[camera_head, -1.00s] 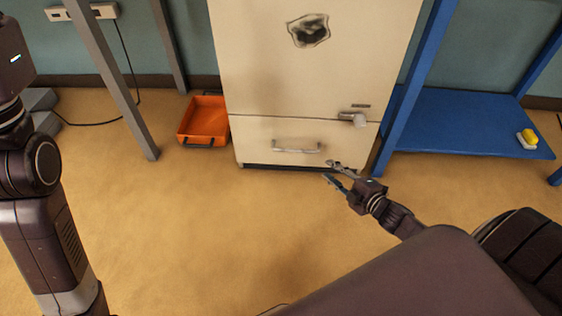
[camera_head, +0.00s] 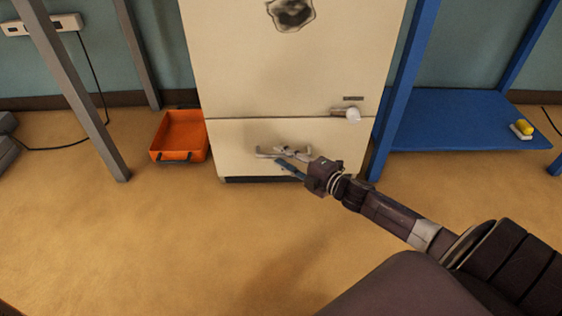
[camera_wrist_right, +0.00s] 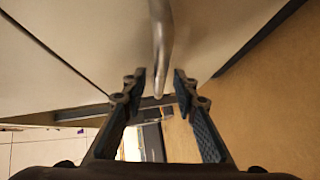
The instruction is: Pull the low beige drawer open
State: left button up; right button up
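The low beige drawer (camera_head: 237,160) is the bottom front of a beige cabinet and sits flush under the upper door. Its metal bar handle (camera_head: 264,154) runs level across its middle, partly hidden by my right gripper (camera_head: 281,157). In the right wrist view the handle (camera_wrist_right: 161,45) runs down between the two fingers of my right gripper (camera_wrist_right: 159,92), which stand apart with gaps on both sides. Whether the fingers touch the handle is not shown, but they are not closed on it. My left gripper is not in view.
The beige upper door (camera_head: 330,60) has a latch handle (camera_head: 345,113) above the drawer. An orange tray (camera_head: 180,152) lies on the floor at left. A blue shelf (camera_head: 450,125) with a yellow item (camera_head: 524,128) stands at right. The floor before the drawer is clear.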

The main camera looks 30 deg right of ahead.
jog(key=shift+w+a, duration=0.1)
jog(key=shift+w, duration=0.35)
grip_shut()
